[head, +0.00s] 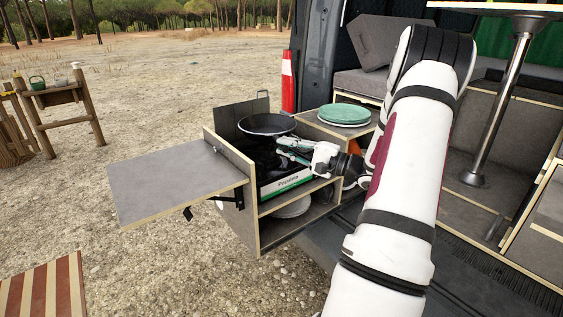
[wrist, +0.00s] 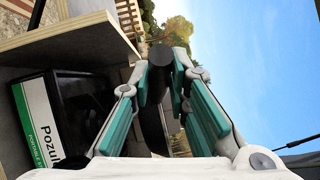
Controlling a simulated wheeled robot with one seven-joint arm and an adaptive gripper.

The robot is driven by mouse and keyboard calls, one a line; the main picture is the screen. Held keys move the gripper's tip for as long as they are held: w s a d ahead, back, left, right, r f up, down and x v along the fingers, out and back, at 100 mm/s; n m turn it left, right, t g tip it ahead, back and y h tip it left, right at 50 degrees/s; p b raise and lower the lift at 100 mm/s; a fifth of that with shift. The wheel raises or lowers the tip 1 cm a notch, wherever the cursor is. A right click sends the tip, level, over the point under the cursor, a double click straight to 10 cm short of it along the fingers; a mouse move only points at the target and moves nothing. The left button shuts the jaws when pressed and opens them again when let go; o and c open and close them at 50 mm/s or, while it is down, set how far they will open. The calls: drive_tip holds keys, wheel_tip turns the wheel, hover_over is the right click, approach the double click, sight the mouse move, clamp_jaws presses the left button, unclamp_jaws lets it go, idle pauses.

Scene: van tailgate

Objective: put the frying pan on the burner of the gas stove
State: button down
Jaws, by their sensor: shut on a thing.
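The dark frying pan (head: 267,124) is roughly level above the gas stove inside the open van cabinet. It shows as a dark shape between the fingers in the wrist view (wrist: 153,122). My gripper (head: 284,147), with teal pads, reaches in from the right and is shut on the pan; the fingers also show in the wrist view (wrist: 163,68). The stove (head: 287,184) has a green and white label on its front, also seen in the wrist view (wrist: 40,124). The burner is mostly hidden under the pan; I cannot tell the exact gap.
A grey flap (head: 175,183) is folded out on the left of the cabinet. Green and white plates (head: 344,115) sit on the surface at right. A red-white post (head: 288,82) stands behind.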

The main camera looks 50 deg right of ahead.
wheel_tip(320, 180, down, 6)
drive_tip(key=shift+f, duration=0.35)
drive_tip(key=c, duration=2)
unclamp_jaws()
drive_tip(key=shift+f, duration=0.15)
drive_tip(key=o, duration=0.5)
drive_tip(key=shift+c, duration=0.2)
